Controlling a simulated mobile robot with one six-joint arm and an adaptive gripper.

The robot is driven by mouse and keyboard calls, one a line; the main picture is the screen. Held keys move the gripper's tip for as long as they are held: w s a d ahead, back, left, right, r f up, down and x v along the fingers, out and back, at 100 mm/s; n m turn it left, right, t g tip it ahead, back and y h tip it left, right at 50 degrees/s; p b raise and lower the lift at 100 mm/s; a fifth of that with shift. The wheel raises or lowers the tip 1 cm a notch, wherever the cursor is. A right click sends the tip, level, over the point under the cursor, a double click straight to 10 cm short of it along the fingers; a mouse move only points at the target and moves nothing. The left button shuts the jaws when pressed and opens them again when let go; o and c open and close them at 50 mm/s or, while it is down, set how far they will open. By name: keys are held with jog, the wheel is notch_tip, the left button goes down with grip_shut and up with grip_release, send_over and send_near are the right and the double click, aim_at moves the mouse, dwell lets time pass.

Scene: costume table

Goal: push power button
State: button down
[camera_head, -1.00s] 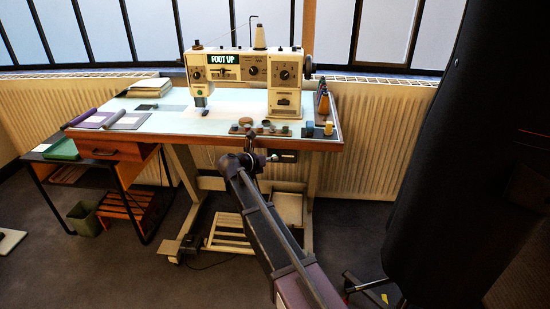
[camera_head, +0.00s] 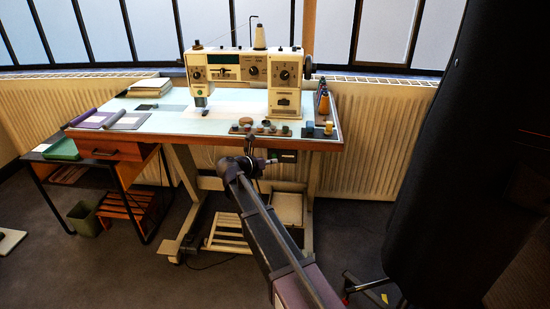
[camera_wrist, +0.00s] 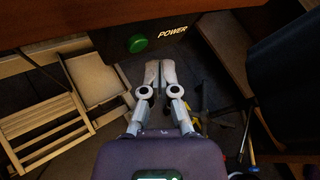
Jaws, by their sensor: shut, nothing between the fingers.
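The power button is a round green knob (camera_wrist: 138,44) in the wrist view, on a dark box (camera_wrist: 172,45) marked POWER. The box (camera_head: 287,156) also shows in the head view, under the table's front edge. My gripper (camera_wrist: 160,64) is shut and empty, its fingertips just below and right of the button in the picture, with a small gap seen between them. I cannot tell its depth from the box face. In the head view my gripper (camera_head: 268,161) is small, just left of the box. The sewing machine (camera_head: 245,68) stands on the table, its display (camera_head: 223,59) dark.
The table (camera_head: 225,127) edge overhangs the box. Small round items (camera_head: 265,127) lie near that edge. A pale slatted stand (camera_wrist: 50,125) is below left. A large black hanging form (camera_head: 425,150) stands at the right. Open floor lies between.

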jog(key=s, duration=0.6)
dwell(0.7)
dwell(1.5)
